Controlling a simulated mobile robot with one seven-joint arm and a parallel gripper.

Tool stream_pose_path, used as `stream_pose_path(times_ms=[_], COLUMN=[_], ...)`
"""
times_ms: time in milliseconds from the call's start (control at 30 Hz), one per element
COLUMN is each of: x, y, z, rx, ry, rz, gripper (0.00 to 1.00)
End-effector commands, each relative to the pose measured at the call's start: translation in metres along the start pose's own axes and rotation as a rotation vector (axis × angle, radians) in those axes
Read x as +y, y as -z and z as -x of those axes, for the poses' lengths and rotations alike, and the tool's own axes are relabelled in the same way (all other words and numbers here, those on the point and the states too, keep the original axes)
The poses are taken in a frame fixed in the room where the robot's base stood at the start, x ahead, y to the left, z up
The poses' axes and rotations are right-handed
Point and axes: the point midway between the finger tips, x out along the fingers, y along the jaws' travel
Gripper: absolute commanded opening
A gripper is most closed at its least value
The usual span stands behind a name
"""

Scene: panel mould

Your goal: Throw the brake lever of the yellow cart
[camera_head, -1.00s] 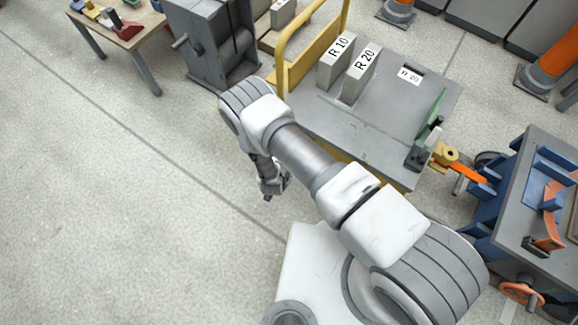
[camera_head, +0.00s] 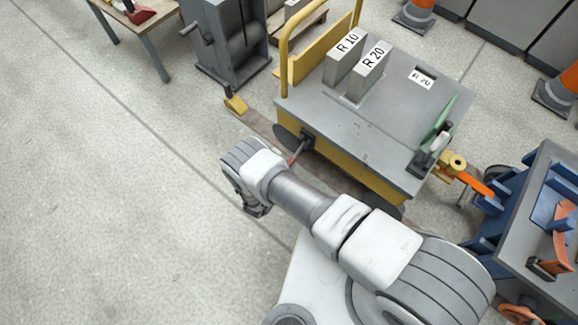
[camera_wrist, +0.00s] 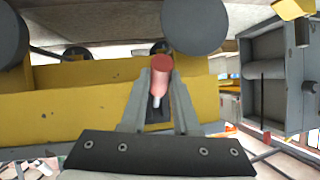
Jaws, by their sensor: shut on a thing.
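The yellow cart (camera_head: 362,178) has a grey top and stands beyond my arm in the head view. Its brake lever (camera_head: 299,150) is a thin rod with a red end, beside a dark wheel on the cart's near left side. In the wrist view the lever's red grip (camera_wrist: 161,78) sits between the two fingers of my gripper (camera_wrist: 162,88), which is shut on it. The cart's yellow side (camera_wrist: 75,112) lies behind. In the head view my forearm and wrist hide the fingertips.
Two blocks marked R 10 (camera_head: 345,52) and R 20 (camera_head: 369,68) stand on the cart. A grey machine with a crank (camera_head: 222,45) is behind left. The floor at left is clear.

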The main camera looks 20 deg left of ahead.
Motion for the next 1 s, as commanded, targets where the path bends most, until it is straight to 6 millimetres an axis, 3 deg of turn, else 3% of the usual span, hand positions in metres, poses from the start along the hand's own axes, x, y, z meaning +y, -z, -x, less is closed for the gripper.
stream_pose_path(times_ms=[400, 433, 567, 1000], x=[0.0007, 0.0007, 0.0005, -0.0005], y=[-0.0005, -0.0005, -0.0005, 0.0007], z=[-0.0021, -0.0021, -0.0018, -0.0014], rx=[0.005, 0.004, 0.004, 0.004], ry=[0.0, 0.0, 0.0, 0.001], rz=[0.002, 0.002, 0.002, 0.001], gripper=[0.0, 0.35, 0.58, 0.59])
